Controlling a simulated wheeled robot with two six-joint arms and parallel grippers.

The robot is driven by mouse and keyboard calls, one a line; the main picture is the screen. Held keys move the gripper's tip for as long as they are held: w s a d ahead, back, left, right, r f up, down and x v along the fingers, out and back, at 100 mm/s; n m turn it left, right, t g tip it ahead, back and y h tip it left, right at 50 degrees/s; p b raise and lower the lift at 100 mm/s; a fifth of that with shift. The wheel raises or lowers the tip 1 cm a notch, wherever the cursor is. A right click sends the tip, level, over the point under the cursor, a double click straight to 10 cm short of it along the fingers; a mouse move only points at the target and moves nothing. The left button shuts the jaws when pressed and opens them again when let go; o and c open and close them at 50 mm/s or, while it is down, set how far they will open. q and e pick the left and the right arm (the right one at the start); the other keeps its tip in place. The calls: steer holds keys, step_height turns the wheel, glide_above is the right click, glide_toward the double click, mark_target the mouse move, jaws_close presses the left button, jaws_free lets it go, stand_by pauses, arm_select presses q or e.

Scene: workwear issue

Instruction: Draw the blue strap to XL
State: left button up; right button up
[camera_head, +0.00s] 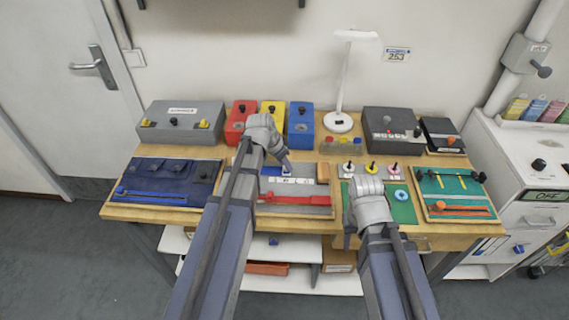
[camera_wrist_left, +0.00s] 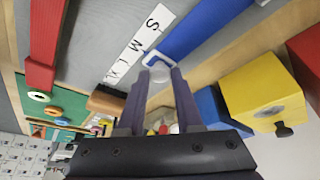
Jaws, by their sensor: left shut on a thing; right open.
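The blue strap (camera_wrist_left: 205,28) lies on a grey board beside a white size scale (camera_wrist_left: 137,45) marked S, M, L, XL. Its free end has a pale pull loop (camera_wrist_left: 158,56), which stands roughly level with the M to L part of the scale. My left gripper (camera_wrist_left: 158,72) is shut on this loop. In the head view my left gripper (camera_head: 287,166) is over the board's upper part, just above the white scale (camera_head: 290,181), and its arm hides part of the strap. My right gripper (camera_head: 368,192) is open over the green board to the right; its fingertips are hard to see.
A red strap (camera_head: 297,200) crosses the same board below the scale. A wooden block (camera_head: 323,173) stands at the board's right. Red (camera_head: 240,115) and blue (camera_head: 300,124) boxes stand behind it. A green board with pegs (camera_head: 457,192) is at the right, blue workwear (camera_head: 165,180) at the left.

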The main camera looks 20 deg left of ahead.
arm_select(q)
jaws_close()
stand_by(0.8)
